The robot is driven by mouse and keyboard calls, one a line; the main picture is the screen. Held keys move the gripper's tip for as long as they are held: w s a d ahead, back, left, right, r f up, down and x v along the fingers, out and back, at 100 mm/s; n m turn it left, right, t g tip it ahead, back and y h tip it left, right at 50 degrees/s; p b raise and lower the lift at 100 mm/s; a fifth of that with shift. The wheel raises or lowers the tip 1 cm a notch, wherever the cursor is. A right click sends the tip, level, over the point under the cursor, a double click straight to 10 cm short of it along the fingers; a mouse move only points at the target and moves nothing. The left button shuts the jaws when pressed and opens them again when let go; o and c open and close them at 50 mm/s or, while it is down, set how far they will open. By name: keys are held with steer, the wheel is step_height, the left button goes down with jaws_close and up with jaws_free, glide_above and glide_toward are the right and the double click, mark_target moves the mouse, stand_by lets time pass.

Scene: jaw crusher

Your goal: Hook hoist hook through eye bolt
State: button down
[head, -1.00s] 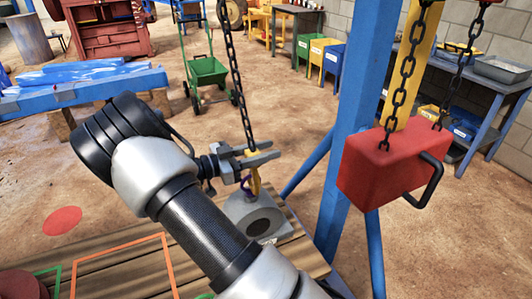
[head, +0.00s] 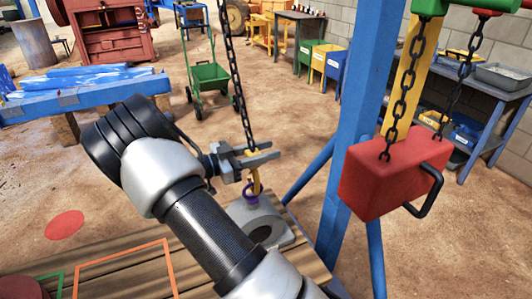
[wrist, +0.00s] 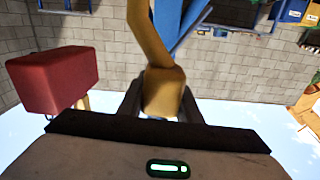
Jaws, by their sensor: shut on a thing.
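The yellow hoist hook (head: 254,180) hangs at the lower end of a dark chain (head: 238,90). My gripper (head: 260,160) is shut on the hook. In the wrist view the hook (wrist: 163,92) fills the space between the fingers (wrist: 160,105). The hook's lower end overlaps the eye bolt in the head view. I cannot tell whether it passes through the ring or is in front of it.
The housing sits on a wooden plank deck (head: 205,258). A blue post (head: 352,130) stands to the right. A red block (head: 390,178) with a black handle hangs on chains beside it. A green cart (head: 210,77) stands behind on open dirt floor.

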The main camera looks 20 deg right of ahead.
steer(key=shift+w+r, duration=0.1)
steer(key=shift+r, duration=0.1)
steer(key=c, duration=1.2)
jaws_free()
steer(key=shift+a+f, duration=0.1)
